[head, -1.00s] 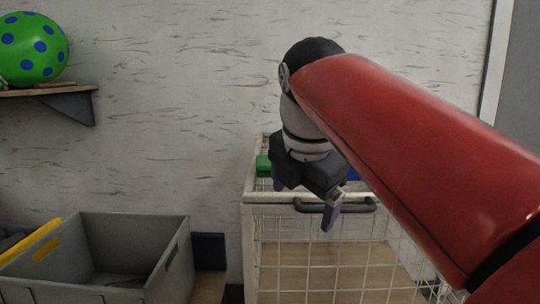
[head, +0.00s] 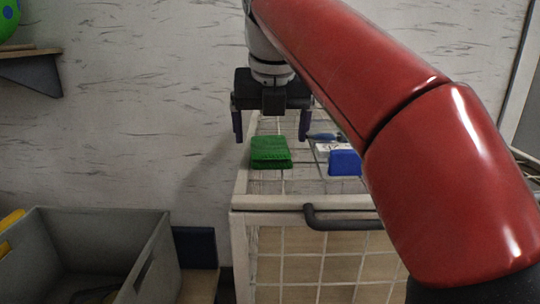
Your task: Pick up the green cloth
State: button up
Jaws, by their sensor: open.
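The green cloth (head: 270,151) lies folded on top of the white wire cage (head: 285,203), near its left side. My gripper (head: 270,136) is open and points down, with one dark finger to the left of the cloth and the other to the right in the head view. The fingertips appear a little above or behind the cloth. I cannot tell the exact depth between them. Nothing is seen between the fingers.
A blue item (head: 345,163) and a white item lie on the cage top right of the cloth, partly behind my red arm. A dark handle (head: 340,220) sticks out from the cage front. A grey bin (head: 105,240) stands at left. A shelf (head: 30,65) hangs on the wall.

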aim_at(270, 144)
jog(key=x, duration=0.2)
jog(key=shift+f, duration=0.4)
jog(key=c, duration=1.1)
jog(key=shift+o, duration=0.2)
jog(key=shift+r, duration=0.1)
notch_tip(270, 144, up, 8)
jog(key=p, duration=0.3)
jog(key=shift+w+a, duration=0.1)
jog(key=shift+r, duration=0.9)
